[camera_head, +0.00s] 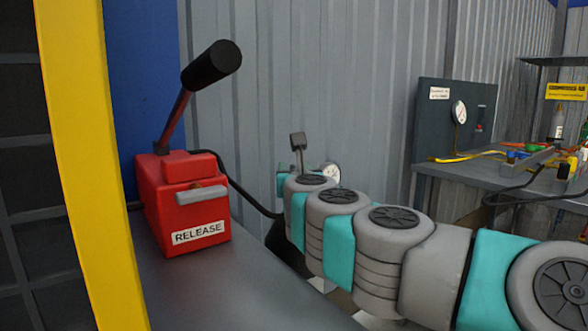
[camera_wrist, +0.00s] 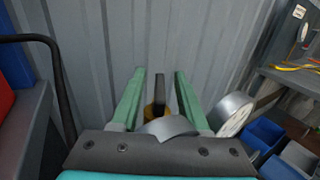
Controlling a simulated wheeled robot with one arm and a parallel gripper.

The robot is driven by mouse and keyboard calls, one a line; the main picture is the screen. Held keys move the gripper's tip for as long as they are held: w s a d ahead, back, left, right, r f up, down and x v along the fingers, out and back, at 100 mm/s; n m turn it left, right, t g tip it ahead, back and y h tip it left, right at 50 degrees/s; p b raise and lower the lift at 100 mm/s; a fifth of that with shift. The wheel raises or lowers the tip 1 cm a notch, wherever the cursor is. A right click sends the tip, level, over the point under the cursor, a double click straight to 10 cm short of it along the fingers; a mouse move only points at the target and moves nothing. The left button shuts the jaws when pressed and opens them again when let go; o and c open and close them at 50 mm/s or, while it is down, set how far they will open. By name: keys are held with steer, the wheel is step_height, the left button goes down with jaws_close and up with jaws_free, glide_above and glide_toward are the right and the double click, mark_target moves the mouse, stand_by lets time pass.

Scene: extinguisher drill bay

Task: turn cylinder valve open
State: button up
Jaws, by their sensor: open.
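My gripper (camera_wrist: 160,72) is open, with its two green fingers apart against the corrugated wall. Between the fingers stands the valve's dark lever (camera_wrist: 160,94), with a brass part (camera_wrist: 151,112) at its base. I cannot tell whether either finger touches the lever. A silver curved part sits just below, and a round gauge (camera_wrist: 231,120) is right of the fingers. My arm hides the cylinder body and most of the gripper there.
A red box marked RELEASE (camera_head: 196,226), with a black-gripped lever, stands on a grey surface at left. A black hose (camera_head: 238,188) runs from it towards the valve. A yellow post (camera_head: 88,150) is nearer. A workbench (camera_head: 450,172) with fittings stands at right.

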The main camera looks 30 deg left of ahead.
jaws_close()
steer(key=shift+y, duration=0.3)
stand_by(0.4)
steer(key=shift+d+n+g+y, duration=0.1)
steer(key=shift+n+g+y, duration=0.5)
steer(key=shift+n, duration=0.1)
steer(key=n+g+y+p, duration=0.2)
steer(key=g+p, duration=0.1)
steer(key=shift+w+r+n+y, duration=0.1)
steer(key=shift+r+n+y, duration=0.05)
steer(key=shift+n+y, duration=0.2)
steer(key=shift+n+g+y+p, duration=0.65)
steer(key=shift+g+p, duration=0.25)
steer(key=shift+p, duration=0.15)
steer(key=shift+f+n+g+y+p, duration=0.2)
steer(key=shift+n+g+y+p, duration=0.15)
steer(key=shift+g, duration=0.25)
